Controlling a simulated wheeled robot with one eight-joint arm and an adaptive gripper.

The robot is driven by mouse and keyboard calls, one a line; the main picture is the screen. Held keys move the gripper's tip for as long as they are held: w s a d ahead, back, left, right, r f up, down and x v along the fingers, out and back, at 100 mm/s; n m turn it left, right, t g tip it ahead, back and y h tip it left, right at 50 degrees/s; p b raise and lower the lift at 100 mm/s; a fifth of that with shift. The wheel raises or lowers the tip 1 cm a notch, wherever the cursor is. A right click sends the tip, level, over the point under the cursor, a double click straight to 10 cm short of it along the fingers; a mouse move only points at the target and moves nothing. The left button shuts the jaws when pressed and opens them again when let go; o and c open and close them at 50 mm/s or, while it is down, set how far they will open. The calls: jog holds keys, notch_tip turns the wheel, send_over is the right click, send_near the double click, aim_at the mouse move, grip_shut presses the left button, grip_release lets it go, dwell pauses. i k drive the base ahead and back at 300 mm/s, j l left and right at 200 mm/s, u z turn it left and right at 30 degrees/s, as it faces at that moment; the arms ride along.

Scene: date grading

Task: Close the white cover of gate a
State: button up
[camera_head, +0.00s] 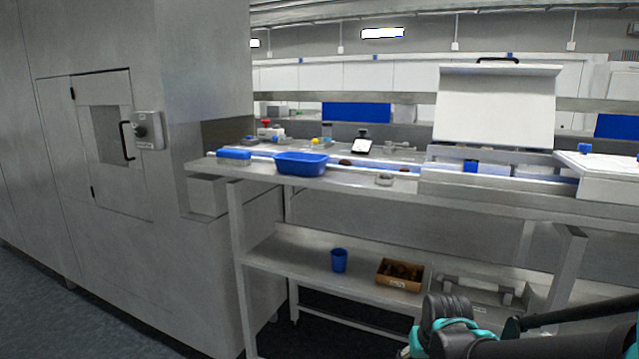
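A white cover (495,108) stands raised, nearly upright, above the conveyor line on the steel bench (520,200). A black handle (497,59) is on its top edge. The housing below it is open at the front, and a small blue part (470,166) shows there. A second white cover (612,165) lies low at the right edge, partly cut off by the frame. I cannot read any gate label, so I cannot tell which one is gate a. My arm shows at the lower right, below and in front of the bench; my gripper's fingers are not in view.
A blue tray (301,168) stands on the bench's left part, with dark dates near it. A blue cup (339,260) and a cardboard box (400,274) are on the lower shelf (310,268). A large grey cabinet (130,220) fills the left. Dark floor is free at lower left.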

aim_at(513, 106)
jog(key=i+j+z, duration=0.45)
jog(key=i+z, duration=0.1)
jog(key=z, duration=1.55)
